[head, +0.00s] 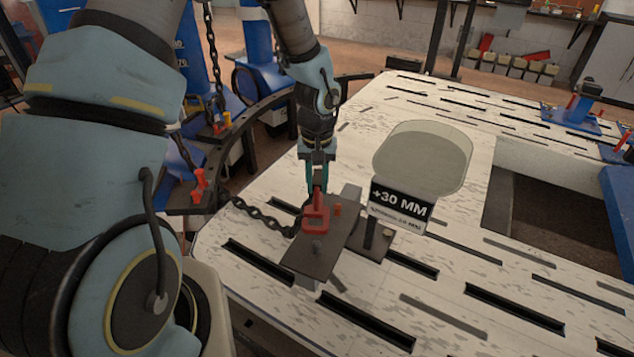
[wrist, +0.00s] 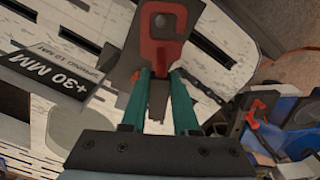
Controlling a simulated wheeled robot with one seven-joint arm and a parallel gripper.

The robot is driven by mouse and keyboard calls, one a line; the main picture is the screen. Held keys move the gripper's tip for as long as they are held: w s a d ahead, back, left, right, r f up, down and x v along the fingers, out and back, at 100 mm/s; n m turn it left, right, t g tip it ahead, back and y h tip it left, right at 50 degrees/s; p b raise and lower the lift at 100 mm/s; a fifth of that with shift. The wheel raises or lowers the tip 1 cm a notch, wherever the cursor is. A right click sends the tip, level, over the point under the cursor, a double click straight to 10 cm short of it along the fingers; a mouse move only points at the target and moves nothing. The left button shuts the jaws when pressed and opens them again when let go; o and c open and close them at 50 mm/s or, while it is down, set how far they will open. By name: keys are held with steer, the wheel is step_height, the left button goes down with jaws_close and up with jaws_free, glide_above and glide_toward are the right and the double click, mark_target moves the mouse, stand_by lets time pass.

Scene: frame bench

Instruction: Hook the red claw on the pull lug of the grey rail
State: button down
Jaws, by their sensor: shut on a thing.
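The red claw (head: 316,216) is held upright in my gripper (head: 317,186), which is shut on it. The claw is over the dark grey plate of the rail (head: 308,262); it also shows in the wrist view (wrist: 150,52), just beyond the teal fingers (wrist: 160,92). A small grey stud (head: 317,244), perhaps the pull lug, stands on the plate close below the claw in the head view. I cannot tell whether the claw touches or surrounds it. A dark chain (head: 262,219) runs left from beside the claw.
A black sign reading "+30 MM" (head: 400,205) stands right of the plate, with a translucent rounded panel (head: 423,158) behind it. The slotted white bench (head: 365,285) is mostly clear in front. Blue posts with another chain (head: 211,60) stand left. A large opening (head: 555,215) lies right.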

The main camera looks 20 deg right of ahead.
steer(key=shift+s+d, duration=0.1)
stand_by(0.4)
steer(key=shift+f+b, duration=3.9)
steer(key=shift+f, duration=1.3)
steer(key=c, duration=0.6)
jaws_free()
step_height(320, 180, up, 11)
steer(key=shift+f, duration=0.1)
